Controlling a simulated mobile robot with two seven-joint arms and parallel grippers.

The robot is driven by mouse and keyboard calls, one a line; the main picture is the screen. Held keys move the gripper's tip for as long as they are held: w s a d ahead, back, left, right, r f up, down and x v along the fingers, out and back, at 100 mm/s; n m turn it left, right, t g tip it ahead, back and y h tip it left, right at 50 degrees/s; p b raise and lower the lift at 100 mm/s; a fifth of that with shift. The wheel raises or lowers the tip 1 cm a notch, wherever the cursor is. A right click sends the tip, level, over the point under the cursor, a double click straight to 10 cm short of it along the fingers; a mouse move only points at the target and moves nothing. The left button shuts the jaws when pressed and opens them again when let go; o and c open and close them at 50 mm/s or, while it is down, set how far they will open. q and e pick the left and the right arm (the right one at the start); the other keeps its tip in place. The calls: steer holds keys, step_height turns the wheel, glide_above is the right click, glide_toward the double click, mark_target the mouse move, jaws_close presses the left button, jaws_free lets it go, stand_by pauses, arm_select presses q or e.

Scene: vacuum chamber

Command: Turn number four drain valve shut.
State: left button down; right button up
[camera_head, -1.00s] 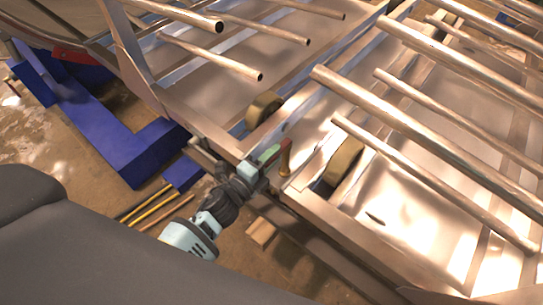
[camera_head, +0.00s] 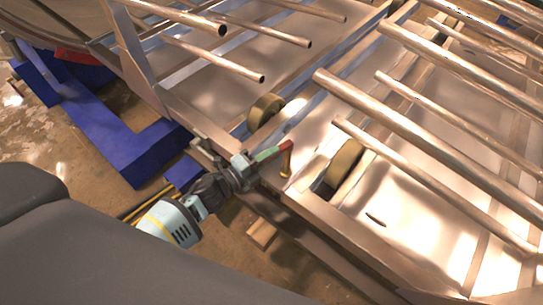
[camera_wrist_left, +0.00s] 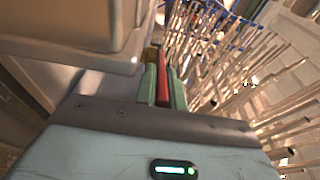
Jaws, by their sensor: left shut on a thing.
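The drain valve has a red lever (camera_head: 283,149) and a brass-coloured stem (camera_head: 287,162) at the edge of the metal frame. My left gripper (camera_head: 266,157) reaches in from the lower left and is shut on the red lever. The left wrist view shows the red lever (camera_wrist_left: 162,88) between the two green fingers (camera_wrist_left: 163,95). The valve's number cannot be read. The lower part of the valve is hidden. My right gripper is not in view.
Long metal tubes (camera_head: 420,120) lie above the shiny metal panels. Two brass-coloured rollers (camera_head: 344,163) sit close to the valve. A blue support (camera_head: 130,150) stands at the left. A small wooden block (camera_head: 261,233) lies on the floor below.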

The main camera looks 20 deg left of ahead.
arm_select(q)
steer(key=shift+w+a+m+h, duration=0.1)
steer(key=shift+m+h, duration=0.2)
steer(key=shift+h, duration=0.1)
steer(key=c, duration=1.5)
jaws_free()
steer(key=shift+v, duration=3.95)
steer(key=shift+r, duration=0.2)
